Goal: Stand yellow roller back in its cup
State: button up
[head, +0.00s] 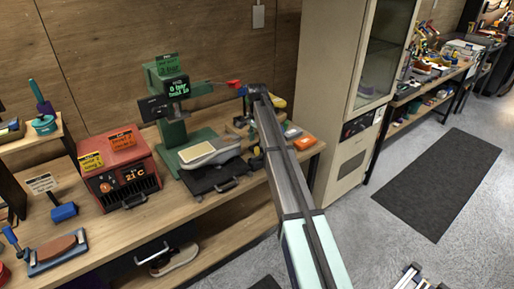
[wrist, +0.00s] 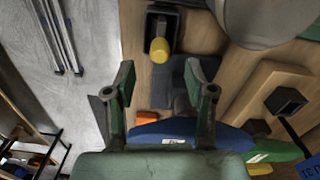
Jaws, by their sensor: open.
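In the wrist view a yellow cylinder (wrist: 159,50), which looks like the roller, lies at the bench's edge against a black, box-like frame (wrist: 162,14). I cannot tell whether that frame is part of it. A dark, square, hollow holder (wrist: 286,101) on a wooden block at the right may be the cup. My gripper (wrist: 160,78) is open and empty, with its green fingers spread above the bench and the yellow cylinder beyond the gap between them. In the head view my gripper (head: 250,91) is at the bench's right part, and my arm hides much there.
A tall cabinet (head: 345,90) is right of the bench.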

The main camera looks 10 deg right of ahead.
notch_tip(320, 180, up, 6)
jog(key=shift+r, duration=0.15)
dwell(0.3)
